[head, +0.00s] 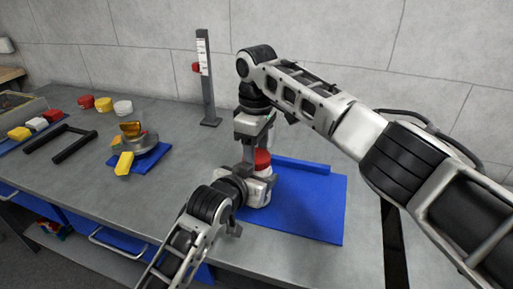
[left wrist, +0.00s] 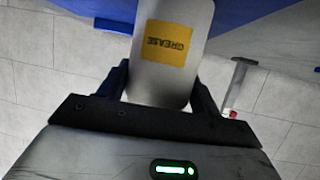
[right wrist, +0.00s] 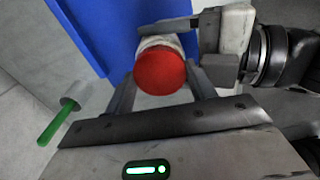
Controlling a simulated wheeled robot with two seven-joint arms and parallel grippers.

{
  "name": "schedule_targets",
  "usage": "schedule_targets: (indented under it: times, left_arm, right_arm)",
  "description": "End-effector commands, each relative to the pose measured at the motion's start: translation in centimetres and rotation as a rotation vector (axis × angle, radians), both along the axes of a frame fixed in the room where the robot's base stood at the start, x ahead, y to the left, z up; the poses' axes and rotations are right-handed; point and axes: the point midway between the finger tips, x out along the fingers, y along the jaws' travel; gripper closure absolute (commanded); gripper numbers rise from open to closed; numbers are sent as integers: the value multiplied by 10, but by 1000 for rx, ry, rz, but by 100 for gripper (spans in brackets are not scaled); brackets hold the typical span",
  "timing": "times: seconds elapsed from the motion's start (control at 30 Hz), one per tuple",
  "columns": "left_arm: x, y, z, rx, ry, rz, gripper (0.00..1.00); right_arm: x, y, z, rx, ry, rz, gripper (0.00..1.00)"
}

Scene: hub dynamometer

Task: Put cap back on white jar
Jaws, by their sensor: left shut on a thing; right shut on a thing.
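The white jar (left wrist: 158,82) with a yellow GREASE label (left wrist: 168,43) is between the fingers of my left gripper (head: 258,186), which is shut on it over the blue mat. The red cap (right wrist: 160,73) is between the fingers of my right gripper (head: 257,145), which is shut on it from above. The cap also shows in the head view (head: 262,159), at the top of the jar. In the right wrist view the white jar shows behind the cap, roughly in line with it. I cannot tell whether the cap is fully seated.
The blue mat (head: 318,205) lies under my grippers, with a raised blue strip along its back. A grey post (head: 208,85) with a scale stands behind. At left are red, yellow and white round pieces (head: 103,104), a black handle frame (head: 60,143) and a metal part (head: 140,144) on a small blue mat.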

Motion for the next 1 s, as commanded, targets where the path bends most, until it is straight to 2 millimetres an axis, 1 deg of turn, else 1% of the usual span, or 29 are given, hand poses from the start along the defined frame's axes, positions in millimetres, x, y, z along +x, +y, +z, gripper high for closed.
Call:
schedule_targets:
  times: [0.5, 1.0]
  left_arm:
    - [0, 0, 0, 0, 0, -1, 77]
    - [-1, -2, 1, 0, -3, -4, 77]
  right_arm:
    - [-1, 0, -13, -2, 4, -1, 65]
    - [0, -1, -13, -7, 3, -4, 65]
